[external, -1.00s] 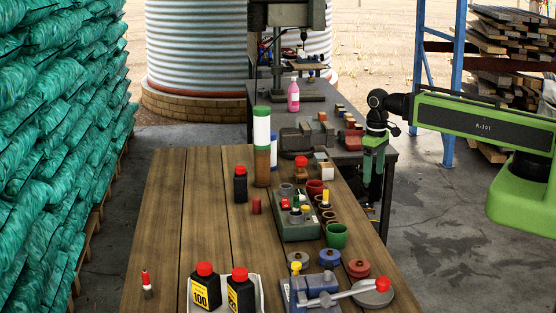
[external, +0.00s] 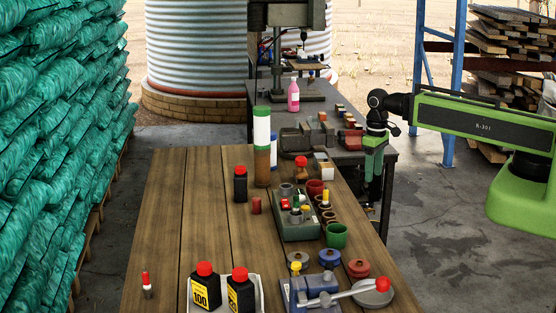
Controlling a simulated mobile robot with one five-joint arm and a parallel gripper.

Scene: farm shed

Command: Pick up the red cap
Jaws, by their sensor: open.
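Several red caps show in the external view, and I cannot tell which one the task means. Two are on the black bottles with yellow labels at the front, the left cap (external: 205,268) and the right cap (external: 240,273). Another red cap (external: 240,170) tops a small black bottle, and one (external: 301,160) tops an amber bottle. A small plain red cylinder (external: 256,205) stands alone on the wooden table. My gripper (external: 372,207) is open and empty, pointing down beyond the wooden table's right edge, apart from all the caps.
The wooden table (external: 165,225) has clear boards on its left. A grey-green block with small parts (external: 297,229), a green cup (external: 336,235) and a blue vise (external: 300,295) stand on its right side. A dark workbench (external: 258,96) stands behind.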

